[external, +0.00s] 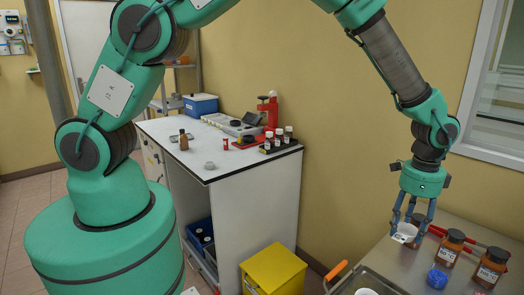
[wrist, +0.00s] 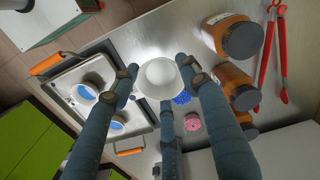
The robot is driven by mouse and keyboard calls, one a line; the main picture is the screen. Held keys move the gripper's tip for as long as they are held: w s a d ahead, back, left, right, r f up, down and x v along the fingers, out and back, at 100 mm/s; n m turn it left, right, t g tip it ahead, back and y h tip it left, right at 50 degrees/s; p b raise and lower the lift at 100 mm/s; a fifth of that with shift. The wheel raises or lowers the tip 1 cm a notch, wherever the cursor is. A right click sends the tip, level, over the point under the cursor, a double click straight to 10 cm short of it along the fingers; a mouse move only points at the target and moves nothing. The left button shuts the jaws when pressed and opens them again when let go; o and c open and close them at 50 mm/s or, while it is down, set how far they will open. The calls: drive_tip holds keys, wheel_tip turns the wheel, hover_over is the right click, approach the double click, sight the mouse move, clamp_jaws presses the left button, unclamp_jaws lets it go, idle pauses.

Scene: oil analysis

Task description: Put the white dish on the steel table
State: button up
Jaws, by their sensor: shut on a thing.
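The white dish (external: 405,233) is a small round bowl. My gripper (external: 408,222) points down with its fingers shut around the dish, over the left part of the steel table (external: 398,262). In the wrist view the dish (wrist: 160,77) sits between the blue-grey fingers of my gripper (wrist: 165,85), its round face toward the camera. The bare steel table (wrist: 165,30) shows behind it. I cannot tell whether the dish touches the table or hangs just above it.
Brown jars with dark lids (wrist: 243,40) and red tongs (wrist: 273,45) lie right of the dish. A blue item (wrist: 182,98) and a pink item (wrist: 193,122) are close by. A tray with orange handles (wrist: 48,64) is at left. A yellow bin (external: 273,272) stands on the floor.

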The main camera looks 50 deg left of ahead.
hover_over(396, 263)
drive_tip(key=shift+f, duration=2.9)
drive_tip(key=shift+f+b, duration=0.3)
drive_tip(key=shift+f, duration=1.6)
drive_tip(key=shift+f, duration=0.15)
drive_tip(key=o, duration=1.1)
wheel_tip(396, 263, up, 12)
drive_tip(key=shift+r+p, duration=0.15)
drive_tip(key=shift+p, duration=0.25)
